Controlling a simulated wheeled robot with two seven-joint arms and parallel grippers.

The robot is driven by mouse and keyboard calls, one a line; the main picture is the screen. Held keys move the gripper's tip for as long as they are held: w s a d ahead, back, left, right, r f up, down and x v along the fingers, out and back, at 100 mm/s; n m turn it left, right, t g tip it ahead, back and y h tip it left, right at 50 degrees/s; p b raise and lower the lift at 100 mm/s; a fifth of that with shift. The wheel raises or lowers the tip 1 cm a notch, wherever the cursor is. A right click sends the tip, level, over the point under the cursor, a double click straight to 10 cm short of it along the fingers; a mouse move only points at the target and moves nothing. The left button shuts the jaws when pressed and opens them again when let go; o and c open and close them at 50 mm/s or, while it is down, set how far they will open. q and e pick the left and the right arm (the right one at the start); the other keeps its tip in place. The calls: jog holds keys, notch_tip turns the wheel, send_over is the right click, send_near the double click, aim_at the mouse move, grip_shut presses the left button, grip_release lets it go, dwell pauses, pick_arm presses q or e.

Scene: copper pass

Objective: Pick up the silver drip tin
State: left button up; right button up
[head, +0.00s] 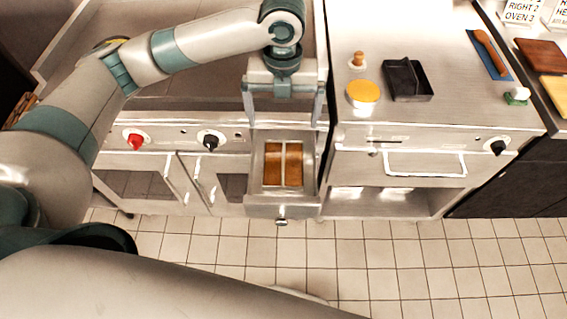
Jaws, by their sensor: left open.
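A small silver-edged rectangular tin (284,165) with a silver bar down its middle and brown on both sides sits inside an open metal drawer (257,165). It looks like the drip tin, though I cannot tell for sure. My left gripper (284,120) points down at the back end of the drawer, its two fingers wide apart with nothing between them. The fingers show above and behind the tin, apart from it. My right gripper is not in view.
The drawer front has a round knob (281,222). On the steel counter to the right stand a yellow-topped round container (363,92), a black tray (412,97) and a wooden-topped shaker (358,61). Red (135,141) and black (212,141) knobs line the left front. The tiled floor is clear.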

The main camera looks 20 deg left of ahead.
pick_arm(q)
jog(key=f, duration=0.1)
jog(key=p, duration=0.3)
send_over(283, 156)
jog(key=f, duration=0.9)
jog(key=shift+w+f, duration=0.25)
jog(key=shift+f, duration=0.55)
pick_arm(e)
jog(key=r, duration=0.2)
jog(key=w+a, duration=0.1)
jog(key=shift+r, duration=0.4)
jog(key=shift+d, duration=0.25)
pick_arm(q)
jog(key=shift+s+f, duration=0.1)
jog(key=shift+f, duration=0.3)
jog(key=f+p, duration=0.1)
jog(key=f, duration=0.2)
jog(key=shift+s+p, duration=0.2)
jog(key=shift+p, duration=0.2)
jog(key=shift+f, duration=0.75)
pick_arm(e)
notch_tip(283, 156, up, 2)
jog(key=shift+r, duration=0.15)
